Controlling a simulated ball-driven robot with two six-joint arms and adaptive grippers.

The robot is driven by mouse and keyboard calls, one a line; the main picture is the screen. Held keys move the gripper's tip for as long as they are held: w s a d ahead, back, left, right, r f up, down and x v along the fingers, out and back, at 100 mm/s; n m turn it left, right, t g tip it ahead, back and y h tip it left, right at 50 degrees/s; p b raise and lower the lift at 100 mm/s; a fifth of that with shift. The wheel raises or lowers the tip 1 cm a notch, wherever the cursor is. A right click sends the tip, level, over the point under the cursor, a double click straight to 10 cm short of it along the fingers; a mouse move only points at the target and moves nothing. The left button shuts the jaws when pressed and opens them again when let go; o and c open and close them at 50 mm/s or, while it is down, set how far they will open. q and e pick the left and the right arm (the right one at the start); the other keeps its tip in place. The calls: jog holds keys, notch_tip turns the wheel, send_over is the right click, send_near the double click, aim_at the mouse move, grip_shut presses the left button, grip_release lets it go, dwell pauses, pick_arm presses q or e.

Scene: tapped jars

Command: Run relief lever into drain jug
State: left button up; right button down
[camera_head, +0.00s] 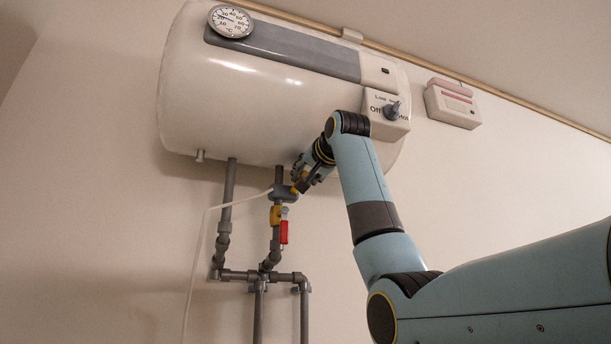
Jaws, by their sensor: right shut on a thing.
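A white water heater tank (240,105) hangs on the wall. Under it a relief valve (283,194) sits on a grey pipe, and a thin white hose (205,235) runs from it to the left and down. My right gripper (299,187) is at the valve's right side, shut on a small part there. That part looks like the relief lever, but the fingers mostly hide it. A red handle (284,232) hangs on the pipe below the valve. The drain jug and my left gripper are not in view.
A dial thermometer (231,21) is at the tank's upper left. A control knob (391,111) is at its right end, close to my right arm. Another grey pipe (228,190) stands left of the valve. A small box (452,104) is on the wall at right.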

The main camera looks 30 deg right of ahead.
jog(key=shift+s+d+f+m+b, duration=0.1)
jog(key=shift+d+f+m+b, duration=0.4)
jog(key=shift+m+b, duration=1.25)
jog(key=shift+s+d+f+m+b, duration=0.15)
jog(key=shift+f+m+b, duration=0.55)
jog(key=shift+m+b, duration=1)
jog(key=shift+d+f+m+b, duration=0.5)
jog(key=shift+m+b, duration=0.55)
jog(key=shift+m, duration=1.3)
jog(key=shift+a+f, duration=0.15)
jog(key=shift+f, duration=0.05)
jog(key=c, duration=1.5)
grip_release()
jog(key=shift+m, duration=0.3)
jog(key=v, duration=1.2)
jog(key=shift+r, duration=0.1)
